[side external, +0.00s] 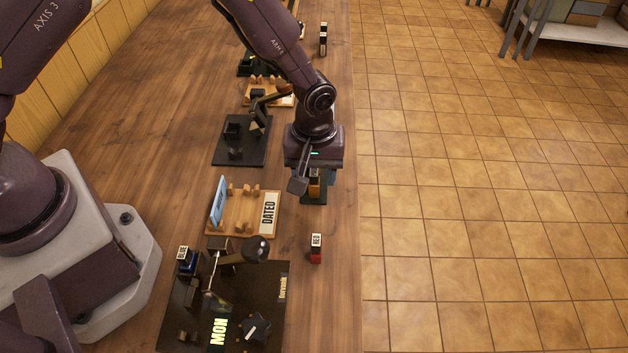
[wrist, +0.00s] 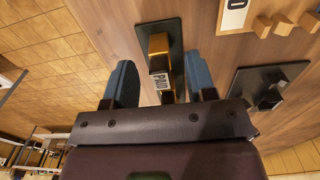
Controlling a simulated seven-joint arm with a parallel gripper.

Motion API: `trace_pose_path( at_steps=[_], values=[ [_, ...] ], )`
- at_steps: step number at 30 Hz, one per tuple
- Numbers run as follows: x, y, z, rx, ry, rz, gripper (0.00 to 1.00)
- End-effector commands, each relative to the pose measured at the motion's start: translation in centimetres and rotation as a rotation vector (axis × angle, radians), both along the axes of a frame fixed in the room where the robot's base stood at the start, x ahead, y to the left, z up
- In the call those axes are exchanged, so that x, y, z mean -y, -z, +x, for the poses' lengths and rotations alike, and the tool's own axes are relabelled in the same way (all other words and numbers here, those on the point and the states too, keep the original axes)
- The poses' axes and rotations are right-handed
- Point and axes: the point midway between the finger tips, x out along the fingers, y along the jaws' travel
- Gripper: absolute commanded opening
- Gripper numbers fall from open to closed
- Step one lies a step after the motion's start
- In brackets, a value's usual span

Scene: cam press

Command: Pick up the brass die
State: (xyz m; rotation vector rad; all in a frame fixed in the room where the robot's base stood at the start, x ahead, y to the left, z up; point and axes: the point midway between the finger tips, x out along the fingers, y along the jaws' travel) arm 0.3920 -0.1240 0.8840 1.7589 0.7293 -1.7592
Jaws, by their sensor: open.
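The brass die (wrist: 158,46) is a yellow block with a "PAID" label on its near end, on a narrow dark plate (wrist: 177,36). In the side external view, a bit of the brass (side external: 314,187) shows under my wrist; the rest is hidden. My gripper (wrist: 160,68) is open, with one blue-grey finger on each side of the die in the wrist view. Gaps show between the fingers and the die. I cannot tell how far the fingertips are above the plate.
A red block labelled "RED" (side external: 316,249) stands nearer the camera. A wooden rack with a "DATED" card (side external: 268,213) is to its upper left. A dark press board with "MON" (side external: 250,300) and a lever is in front. Another dark press (side external: 240,150) stands left of my wrist.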

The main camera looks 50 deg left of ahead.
Motion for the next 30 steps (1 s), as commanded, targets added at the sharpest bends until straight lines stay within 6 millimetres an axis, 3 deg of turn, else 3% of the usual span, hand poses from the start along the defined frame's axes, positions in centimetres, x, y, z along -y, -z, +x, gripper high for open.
trace_pose_path(
  at_steps=[4, 12, 19, 30],
  values=[
    [0.0, 1.7, 0.0, -0.001, 0.0, 0.001, 0.51],
    [0.0, 1.9, 0.0, 0.001, 0.0, 0.0, 0.51],
    [0.0, 1.8, 0.0, 0.001, 0.0, 0.0, 0.0],
    [0.0, 1.5, 0.0, 0.001, 0.0, 0.0, 0.0]
  ],
)
